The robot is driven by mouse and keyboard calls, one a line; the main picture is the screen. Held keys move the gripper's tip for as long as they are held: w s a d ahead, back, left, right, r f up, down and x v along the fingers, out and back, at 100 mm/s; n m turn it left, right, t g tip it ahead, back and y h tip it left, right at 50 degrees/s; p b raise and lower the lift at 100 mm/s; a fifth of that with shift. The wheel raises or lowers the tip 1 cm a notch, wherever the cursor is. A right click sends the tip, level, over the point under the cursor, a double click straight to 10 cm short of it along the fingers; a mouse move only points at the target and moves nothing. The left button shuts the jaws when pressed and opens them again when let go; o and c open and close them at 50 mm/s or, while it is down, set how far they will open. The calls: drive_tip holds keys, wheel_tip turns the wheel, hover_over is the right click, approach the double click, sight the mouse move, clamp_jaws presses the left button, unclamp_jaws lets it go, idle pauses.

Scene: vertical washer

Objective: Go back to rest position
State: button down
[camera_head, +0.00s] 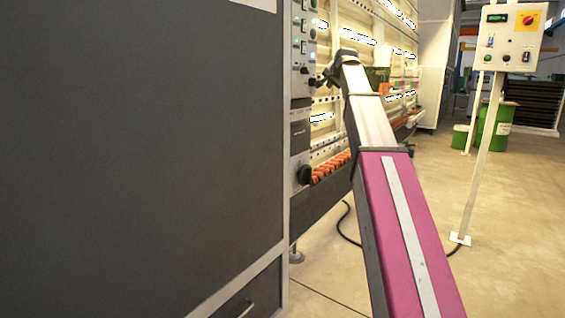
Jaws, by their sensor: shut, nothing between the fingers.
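I cannot make out my gripper in the head view. The vertical washer shows its large dark grey panel (140,150) filling the left half. A narrow control strip (301,50) with switches and knobs runs up its right edge. Beyond it is a tall light-coloured rack (325,95) with rows of rollers. A row of orange rollers (330,167) runs along its lower edge.
A control box (511,37) with a red and yellow switch stands on a thin post (482,150) at right. A dark cable (346,225) lies on the floor. Bare floor (515,260) is open at lower right.

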drive_tip(key=s+f+n+g, duration=0.15)
drive_tip(key=s+f, duration=0.25)
drive_tip(key=f, duration=0.9)
drive_tip(key=s+a+f+n+g, duration=0.15)
drive_tip(key=s+f, duration=0.25)
drive_tip(key=f, duration=1)
drive_tip(key=s+d+f+g, duration=0.15)
drive_tip(key=s+f, duration=0.25)
drive_tip(key=f, duration=0.9)
drive_tip(key=s+a+f+n+g+h, duration=0.1)
drive_tip(key=s+f+n+g, duration=0.3)
drive_tip(key=s+f, duration=2.4)
drive_tip(key=g, duration=0.3)
drive_tip(key=shift+a+f+n+h, duration=0.15)
drive_tip(key=shift+f+n+h, duration=0.15)
drive_tip(key=shift+h, duration=0.1)
